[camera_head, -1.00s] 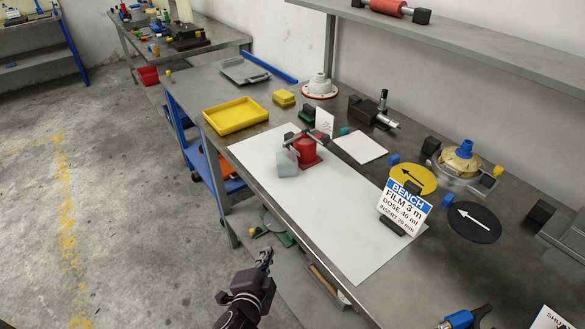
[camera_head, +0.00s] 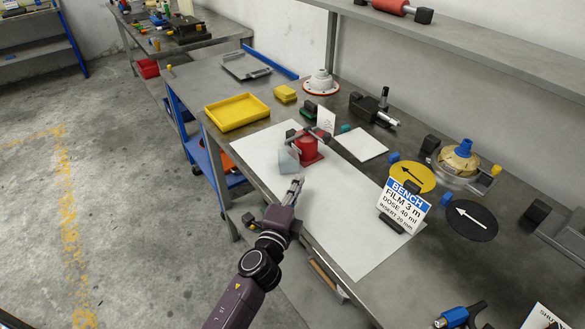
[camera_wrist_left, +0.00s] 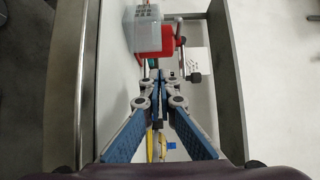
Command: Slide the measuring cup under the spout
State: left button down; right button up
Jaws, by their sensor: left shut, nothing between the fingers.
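The measuring cup (camera_head: 288,160), a pale translucent grey box shape, stands on the white sheet beside a red dispenser (camera_head: 309,151) with a dark bar across its top. I cannot tell the spout apart clearly. The cup (camera_wrist_left: 142,30) also shows in the left wrist view, in front of part of the red body (camera_wrist_left: 169,42). My left gripper (camera_head: 297,183) is shut and empty, on the near side of the cup and apart from it. Its closed fingers (camera_wrist_left: 154,76) point towards the cup and dispenser. My right gripper is not in view.
The white sheet (camera_head: 350,230) is clear towards the front right. A yellow tray (camera_head: 237,115) lies to the left. A small white card (camera_head: 326,121) stands behind the dispenser. A bench sign (camera_head: 402,205), yellow disc (camera_head: 412,177) and black disc (camera_head: 471,221) are at the right.

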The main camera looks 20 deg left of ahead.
aim_at(291, 162)
pick_arm(q)
jog(key=w, duration=0.1)
jog(key=w+a, duration=0.1)
jog(key=w, duration=0.1)
jog(key=shift+w+a+p, duration=0.3)
jog(key=shift+w, duration=0.05)
jog(key=shift+w+a, duration=0.45)
jog(key=shift+a, duration=0.1)
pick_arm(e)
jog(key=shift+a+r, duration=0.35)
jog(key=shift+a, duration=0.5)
pick_arm(q)
jog(key=shift+w, duration=0.1)
jog(key=shift+w+a, duration=0.65)
jog(key=shift+a, duration=0.05)
jog(key=shift+w+a, duration=0.1)
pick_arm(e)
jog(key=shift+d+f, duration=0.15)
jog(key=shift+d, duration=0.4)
